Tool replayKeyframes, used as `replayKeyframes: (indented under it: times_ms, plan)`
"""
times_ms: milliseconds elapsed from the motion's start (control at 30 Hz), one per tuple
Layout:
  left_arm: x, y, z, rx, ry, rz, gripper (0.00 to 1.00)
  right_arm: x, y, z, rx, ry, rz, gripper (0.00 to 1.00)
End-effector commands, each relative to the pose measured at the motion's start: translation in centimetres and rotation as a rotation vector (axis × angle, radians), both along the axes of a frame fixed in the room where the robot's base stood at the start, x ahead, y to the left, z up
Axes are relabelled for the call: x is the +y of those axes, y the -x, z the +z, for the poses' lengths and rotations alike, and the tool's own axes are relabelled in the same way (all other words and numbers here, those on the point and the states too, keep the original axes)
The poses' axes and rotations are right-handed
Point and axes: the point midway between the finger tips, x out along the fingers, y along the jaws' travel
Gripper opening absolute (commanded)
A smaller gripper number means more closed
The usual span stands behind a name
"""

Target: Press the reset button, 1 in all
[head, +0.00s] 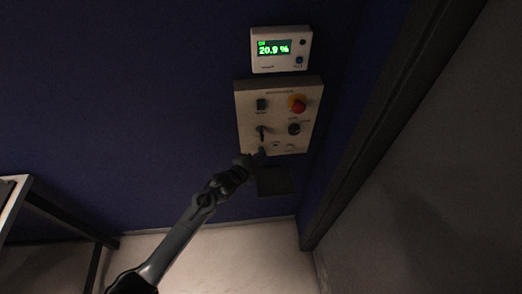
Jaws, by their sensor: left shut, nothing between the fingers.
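A beige control panel (246,94) is mounted on the dark blue wall. The small labels are too blurred to read, so I cannot tell which control is the reset button. My left gripper (260,154) is shut and empty at the panel's lower left edge, below the lever. I cannot tell whether it touches the panel, and it hides part of that edge. My right gripper is not in view.
A white meter (262,65) reading 20.9 % hangs above the panel, with a blue button (299,60). A dark box or plate (276,183) is below the panel. A dark post (385,125) rises at right, and a rack (50,208) stands at lower left.

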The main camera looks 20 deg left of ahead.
Motion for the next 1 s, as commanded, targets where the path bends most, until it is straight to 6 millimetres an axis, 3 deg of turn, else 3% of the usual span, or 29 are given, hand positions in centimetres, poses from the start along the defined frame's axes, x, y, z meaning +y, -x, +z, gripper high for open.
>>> replayKeyframes:
  times_ms: [567,1000]
  plan:
    - [0.2,-0.3,0.0,0.0,0.0,0.001,0.0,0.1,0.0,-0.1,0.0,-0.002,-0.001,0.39]
    - [-0.5,1.0,0.1,0.0,-0.001,0.001,0.0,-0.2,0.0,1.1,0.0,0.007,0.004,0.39]
